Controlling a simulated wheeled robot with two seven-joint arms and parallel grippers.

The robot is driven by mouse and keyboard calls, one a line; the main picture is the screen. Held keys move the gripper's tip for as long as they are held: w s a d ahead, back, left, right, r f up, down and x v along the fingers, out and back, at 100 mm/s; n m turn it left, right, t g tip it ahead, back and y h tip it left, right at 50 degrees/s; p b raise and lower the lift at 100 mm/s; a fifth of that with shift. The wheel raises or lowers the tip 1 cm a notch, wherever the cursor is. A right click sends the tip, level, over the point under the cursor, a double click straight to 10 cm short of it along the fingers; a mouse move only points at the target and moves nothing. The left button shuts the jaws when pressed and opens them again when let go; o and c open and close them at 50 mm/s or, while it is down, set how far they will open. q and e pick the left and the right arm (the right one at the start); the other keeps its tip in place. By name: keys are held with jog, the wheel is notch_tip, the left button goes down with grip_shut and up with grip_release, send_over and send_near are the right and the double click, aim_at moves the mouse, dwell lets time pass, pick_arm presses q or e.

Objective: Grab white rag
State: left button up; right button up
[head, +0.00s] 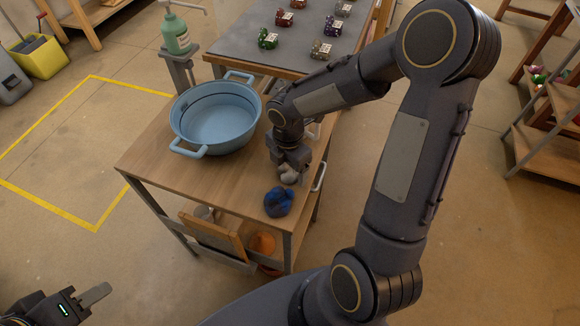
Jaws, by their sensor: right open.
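The white rag (288,178) is a small crumpled whitish lump on the wooden table, near its right edge. My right gripper (289,169) points down directly over it, with the fingertips at the rag. The jaws are open, and they partly hide the rag; whether they touch it I cannot tell. A crumpled blue rag (278,202) lies just in front of the white one. My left gripper (94,295) is at the bottom left, away from the table; whether its fingers are apart I cannot tell.
A blue two-handled basin (216,118) stands on the wooden table (150,158), left of my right gripper. A green pump bottle (176,34) is behind it. A grey-topped table (236,36) with several small colourful items stands at the back. The wooden tabletop's front left is clear.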

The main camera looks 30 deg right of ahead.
jog(key=shift+c, duration=0.3)
jog(key=c, duration=1)
jog(key=shift+r, duration=0.1)
